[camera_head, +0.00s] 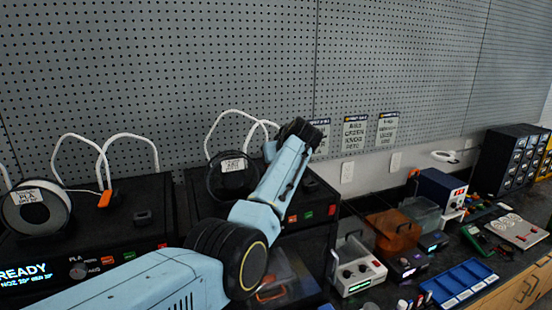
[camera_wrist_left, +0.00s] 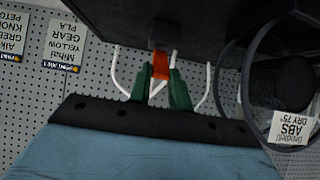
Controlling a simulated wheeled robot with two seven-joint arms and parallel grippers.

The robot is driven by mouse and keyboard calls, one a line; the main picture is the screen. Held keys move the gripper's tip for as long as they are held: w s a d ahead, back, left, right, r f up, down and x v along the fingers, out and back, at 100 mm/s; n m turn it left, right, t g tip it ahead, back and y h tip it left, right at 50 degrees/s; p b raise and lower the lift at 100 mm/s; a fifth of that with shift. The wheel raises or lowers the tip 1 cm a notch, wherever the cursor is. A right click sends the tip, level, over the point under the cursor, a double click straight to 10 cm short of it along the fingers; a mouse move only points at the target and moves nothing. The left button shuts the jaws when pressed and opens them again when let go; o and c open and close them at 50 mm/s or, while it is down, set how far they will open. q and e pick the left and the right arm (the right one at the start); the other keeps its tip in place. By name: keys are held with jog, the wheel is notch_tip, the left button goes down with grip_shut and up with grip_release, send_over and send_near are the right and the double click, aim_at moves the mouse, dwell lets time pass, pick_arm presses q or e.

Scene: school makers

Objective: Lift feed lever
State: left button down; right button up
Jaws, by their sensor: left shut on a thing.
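The orange feed lever (camera_wrist_left: 161,65) shows in the left wrist view, at the edge of a dark printer body (camera_wrist_left: 200,22). My left gripper (camera_wrist_left: 160,82) has its two green fingers shut on the lever, one on each side. In the head view my left arm reaches across to the second black printer (camera_head: 320,195), and my left gripper (camera_head: 297,130) is at its top, seen from behind. The lever in its grip is hidden there. A similar orange lever (camera_head: 105,199) shows on the left printer (camera_head: 130,225). My right gripper is not in view.
A black spool labelled ABS (camera_wrist_left: 290,125) stands close beside the gripper. White tubes (camera_head: 215,120) arch above the printers before the pegboard (camera_head: 250,60). Boxes, a blue tray (camera_head: 462,283) and small devices crowd the bench to the right.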

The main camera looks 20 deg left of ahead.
pick_arm(q)
jog(key=c, duration=1.3)
grip_release()
jog(key=shift+b+v, duration=1.7)
jog(key=shift+v, duration=5.05)
jog(key=shift+a, duration=0.1)
